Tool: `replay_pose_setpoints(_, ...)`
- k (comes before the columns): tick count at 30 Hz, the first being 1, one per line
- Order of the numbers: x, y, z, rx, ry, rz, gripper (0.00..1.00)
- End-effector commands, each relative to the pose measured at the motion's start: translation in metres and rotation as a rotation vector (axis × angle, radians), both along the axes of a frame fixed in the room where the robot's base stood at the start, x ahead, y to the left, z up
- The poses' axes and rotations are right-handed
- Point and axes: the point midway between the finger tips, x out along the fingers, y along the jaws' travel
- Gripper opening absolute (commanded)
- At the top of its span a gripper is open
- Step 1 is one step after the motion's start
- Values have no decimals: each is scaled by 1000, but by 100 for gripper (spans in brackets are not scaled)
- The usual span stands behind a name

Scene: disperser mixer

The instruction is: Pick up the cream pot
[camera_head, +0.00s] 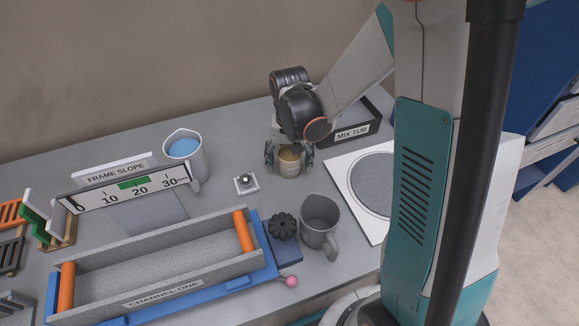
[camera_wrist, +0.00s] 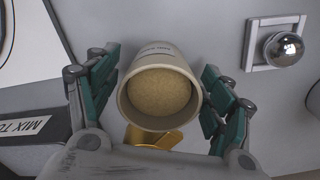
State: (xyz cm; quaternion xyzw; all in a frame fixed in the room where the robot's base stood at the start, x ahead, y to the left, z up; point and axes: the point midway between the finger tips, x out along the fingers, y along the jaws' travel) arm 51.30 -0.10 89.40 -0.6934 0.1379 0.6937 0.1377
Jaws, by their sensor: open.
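The cream pot (camera_head: 289,162) is a small cream-coloured pot at the back of the grey table, left of the mix tub. In the wrist view the cream pot (camera_wrist: 160,85) shows its round rim and a tan, grainy filling. A gold-coloured piece (camera_wrist: 153,137) shows just below its rim. My gripper (camera_head: 288,158) is open around the pot, and in the wrist view its teal finger pads (camera_wrist: 160,90) stand on either side. Gaps show between the pads and the pot wall. The pot's lower part is hidden in the wrist view.
The black mix tub (camera_head: 352,134) stands close at the right. A small plate with a metal ball knob (camera_head: 246,183) is at the left. A jug with blue contents (camera_head: 184,150), a grey empty jug (camera_head: 320,222) and the channel trough (camera_head: 160,262) stand further left and in front.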

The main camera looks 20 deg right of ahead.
Motion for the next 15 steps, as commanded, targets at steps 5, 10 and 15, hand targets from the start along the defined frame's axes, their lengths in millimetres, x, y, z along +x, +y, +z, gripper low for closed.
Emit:
replay_pose_setpoints(5, 0, 0, -12, 0, 0, 0, 74)
replay_pose_setpoints(10, 0, 0, -11, 0, 0, 0, 67)
replay_pose_setpoints(15, 0, 0, -11, 0, 0, 0, 29)
